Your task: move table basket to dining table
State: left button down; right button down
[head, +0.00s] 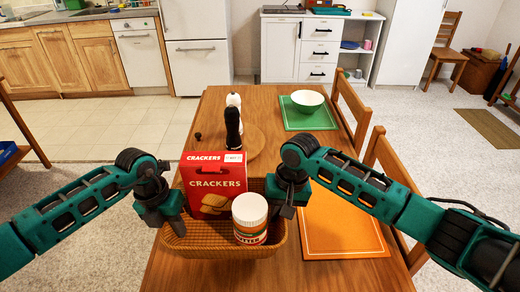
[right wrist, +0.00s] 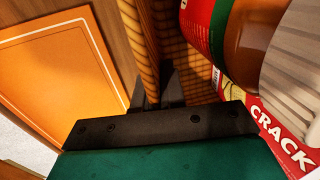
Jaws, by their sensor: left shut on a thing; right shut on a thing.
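The brown wicker basket (head: 195,245) is at the near end of the wooden dining table (head: 285,258). It holds a red crackers box (head: 214,183) and a white-lidded jar (head: 250,220). My left gripper (head: 174,224) is shut on the basket's left side. My right gripper (head: 287,207) is shut on its right side. In the right wrist view the basket's rim (right wrist: 147,45) runs between the dark fingers (right wrist: 152,98), with the jar (right wrist: 255,40) and the box (right wrist: 290,135) beside it. I cannot tell whether the basket's bottom touches the table.
An orange placemat (head: 345,228) lies right of the basket. A white bowl (head: 307,100) sits on a green placemat (head: 310,120). Chairs (head: 395,165) line the right side.

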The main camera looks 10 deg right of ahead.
pick_arm(q)
jog(key=shift+s+d+r, duration=0.1)
jog(key=shift+d, duration=0.2)
pick_arm(e)
jog(key=shift+a+r, duration=0.15)
pick_arm(q)
jog(key=shift+f, duration=0.2)
pick_arm(e)
jog(key=shift+f, duration=0.2)
